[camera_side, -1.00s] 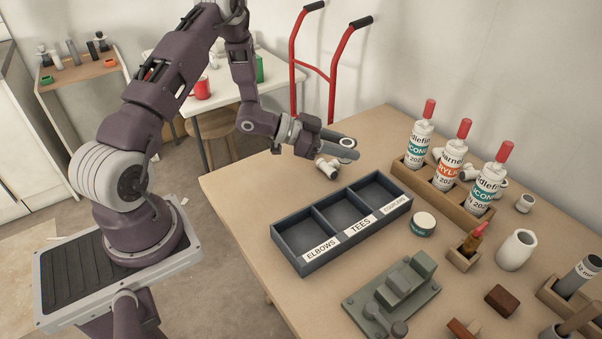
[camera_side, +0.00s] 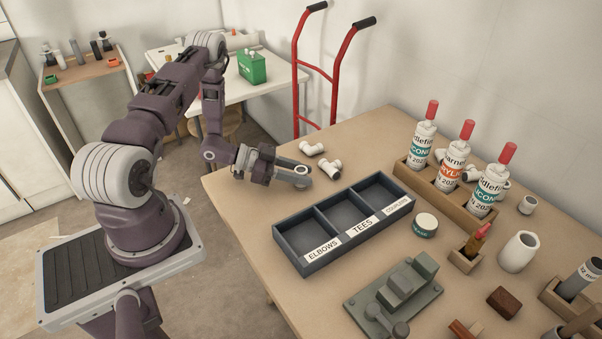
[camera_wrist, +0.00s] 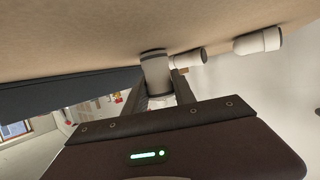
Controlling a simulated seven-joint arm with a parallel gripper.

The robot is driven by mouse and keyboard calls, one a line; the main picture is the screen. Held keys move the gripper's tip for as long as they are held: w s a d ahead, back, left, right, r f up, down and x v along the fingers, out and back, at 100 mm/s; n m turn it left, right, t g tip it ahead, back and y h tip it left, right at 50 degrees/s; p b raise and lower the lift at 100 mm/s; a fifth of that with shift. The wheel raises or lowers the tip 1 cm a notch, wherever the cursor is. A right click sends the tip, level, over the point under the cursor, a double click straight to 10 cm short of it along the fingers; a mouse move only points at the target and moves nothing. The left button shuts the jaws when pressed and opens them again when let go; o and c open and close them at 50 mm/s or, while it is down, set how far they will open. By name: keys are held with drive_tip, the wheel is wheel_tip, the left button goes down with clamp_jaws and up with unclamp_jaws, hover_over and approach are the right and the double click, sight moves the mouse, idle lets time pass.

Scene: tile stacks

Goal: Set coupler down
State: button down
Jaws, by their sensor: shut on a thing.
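My gripper (camera_side: 301,176) is low near the table's back left edge, left of the fittings and behind the tray. In the wrist view my gripper (camera_wrist: 162,88) has its two fingers shut on a short pale cylinder, the coupler (camera_wrist: 156,72). The coupler's far end is close to the tabletop; I cannot tell if it touches. The dark blue tray (camera_side: 306,262) has three compartments labelled ELBOWS, TEES and COUPLERS, all looking empty. The gripper is outside the tray.
Two white pipe fittings, one (camera_side: 312,149) behind and one (camera_side: 331,169) right of my gripper, lie on the table (camera_side: 262,252). A round tin (camera_side: 426,224), a grey vise (camera_side: 395,290) and a wooden rack (camera_side: 418,178) of tubes stand to the right.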

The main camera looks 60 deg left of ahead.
drive_tip(key=shift+f, duration=0.1)
drive_tip(key=c, duration=1)
unclamp_jaws()
drive_tip(key=shift+c, duration=0.2)
